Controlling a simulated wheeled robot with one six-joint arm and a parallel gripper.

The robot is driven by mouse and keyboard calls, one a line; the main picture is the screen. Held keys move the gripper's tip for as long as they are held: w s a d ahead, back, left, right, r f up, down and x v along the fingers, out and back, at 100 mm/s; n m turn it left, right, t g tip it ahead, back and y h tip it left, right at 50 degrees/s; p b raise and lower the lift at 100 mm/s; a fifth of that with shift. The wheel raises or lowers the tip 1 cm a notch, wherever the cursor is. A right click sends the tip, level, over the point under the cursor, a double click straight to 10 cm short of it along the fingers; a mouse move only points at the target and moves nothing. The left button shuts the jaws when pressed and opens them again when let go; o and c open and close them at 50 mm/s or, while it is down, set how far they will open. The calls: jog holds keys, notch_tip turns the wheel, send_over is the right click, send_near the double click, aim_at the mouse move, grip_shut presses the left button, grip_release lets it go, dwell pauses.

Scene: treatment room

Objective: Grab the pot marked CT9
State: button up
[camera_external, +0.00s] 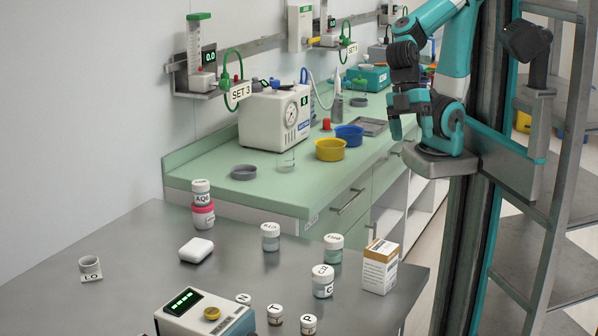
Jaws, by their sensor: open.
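Several white-lidded pots stand on the grey table. One pot (270,237) is near the middle, and its lid print is turned and looks like CT9, though it is too small to be sure. A second pot (333,248) stands to its right, and a third pot (323,281) stands nearer the camera; their lid marks are hard to read. My gripper (409,122) is at the upper right, at the end of my folded arm. It is open, empty, high up and well apart from the pots.
A brown-and-white box (380,267) stands right of the pots. A white rounded case (196,250) and a stacked pair of pots, the upper marked AQ6 (202,192), are to the left. A device (205,316) and small lidded pots (275,314) are in front. A green counter (270,195) lies behind.

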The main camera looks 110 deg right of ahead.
jog(key=shift+o, duration=0.4)
jog(key=shift+w, duration=0.1)
jog(key=m+h+b, duration=0.3)
jog(key=m+h, duration=0.1)
jog(key=m, duration=2.4)
send_over(270, 227)
jog(key=d, duration=0.1)
notch_tip(270, 227, down, 11)
jog(key=f, duration=0.3)
jog(key=f+p, duration=0.1)
jog(key=f, duration=0.5)
jog(key=shift+s+f, duration=0.25)
jog(key=shift+f, duration=0.1)
jog(key=shift+w+a+f+p, duration=0.15)
jog(key=shift+f+p, duration=0.3)
jog(key=shift+f, duration=1.15)
jog(key=shift+w+a+f+p, duration=0.15)
jog(key=shift+f+p, duration=0.3)
jog(key=shift+f, duration=1.1)
jog(key=shift+s, duration=0.1)
jog(key=shift+c, duration=0.3)
jog(key=c, duration=1)
